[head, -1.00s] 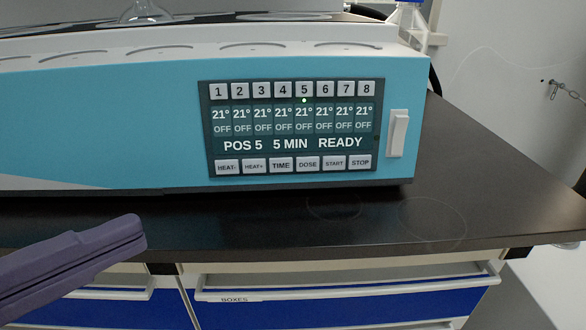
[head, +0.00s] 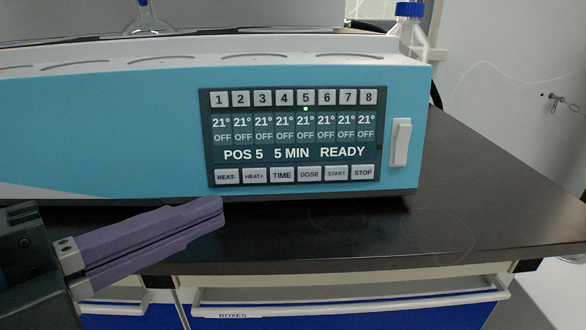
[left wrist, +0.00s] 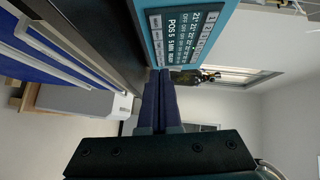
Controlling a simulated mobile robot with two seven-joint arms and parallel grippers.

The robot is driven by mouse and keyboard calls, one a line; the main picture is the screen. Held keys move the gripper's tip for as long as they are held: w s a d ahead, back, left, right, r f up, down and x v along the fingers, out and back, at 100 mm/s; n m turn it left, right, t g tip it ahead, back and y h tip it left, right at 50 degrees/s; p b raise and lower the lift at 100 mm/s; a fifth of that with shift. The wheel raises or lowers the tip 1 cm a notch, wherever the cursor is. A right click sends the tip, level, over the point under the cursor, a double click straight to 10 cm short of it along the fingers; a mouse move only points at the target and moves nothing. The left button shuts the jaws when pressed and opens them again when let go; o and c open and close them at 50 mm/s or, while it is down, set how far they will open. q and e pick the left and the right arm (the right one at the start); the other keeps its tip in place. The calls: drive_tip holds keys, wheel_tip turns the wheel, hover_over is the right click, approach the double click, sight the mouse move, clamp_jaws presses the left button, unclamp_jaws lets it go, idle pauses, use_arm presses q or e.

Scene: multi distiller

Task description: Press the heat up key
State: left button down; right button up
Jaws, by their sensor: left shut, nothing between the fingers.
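The HEAT+ key (head: 255,176) is a small pale key in the bottom row of the dark control panel (head: 383,150), between HEAT- (head: 227,177) and TIME (head: 282,174). The display reads POS 5, 5 MIN, READY, every position shows 21° and OFF, and a green light is lit under key 5. My left gripper (head: 220,208) is shut and empty, its purple fingertips in front of the panel, below and left of HEAT+, apart from it in the picture. In the left wrist view the fingers (left wrist: 160,72) point toward the panel (left wrist: 178,40), which appears turned sideways. My right gripper is not in view.
The blue and white distiller (head: 100,130) stands on a dark bench top (head: 480,215). A white rocker switch (head: 401,142) is right of the panel. Blue drawers (head: 350,312) lie below the bench edge. A blue-capped bottle (head: 410,25) stands behind. The bench is clear at right.

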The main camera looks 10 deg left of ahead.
sight(251, 180)
use_arm(q)
drive_tip(key=w, duration=0.3)
drive_tip(key=w+f+b, duration=0.1)
drive_tip(key=w, duration=0.1)
drive_tip(key=shift+w+d, duration=0.35)
drive_tip(key=shift+d, duration=0.05)
drive_tip(key=shift+w+a+f, duration=0.1)
drive_tip(key=shift+w+a, duration=0.1)
drive_tip(key=shift+w, duration=0.35)
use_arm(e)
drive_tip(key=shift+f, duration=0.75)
use_arm(q)
drive_tip(key=shift+w, duration=0.1)
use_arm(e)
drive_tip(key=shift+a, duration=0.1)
use_arm(q)
drive_tip(key=shift+w+a, duration=0.1)
drive_tip(key=shift+w, duration=0.15)
drive_tip(key=shift+w+a+f, duration=0.1)
drive_tip(key=shift+a, duration=0.05)
drive_tip(key=shift+a+f, duration=0.1)
drive_tip(key=shift+f, duration=0.15)
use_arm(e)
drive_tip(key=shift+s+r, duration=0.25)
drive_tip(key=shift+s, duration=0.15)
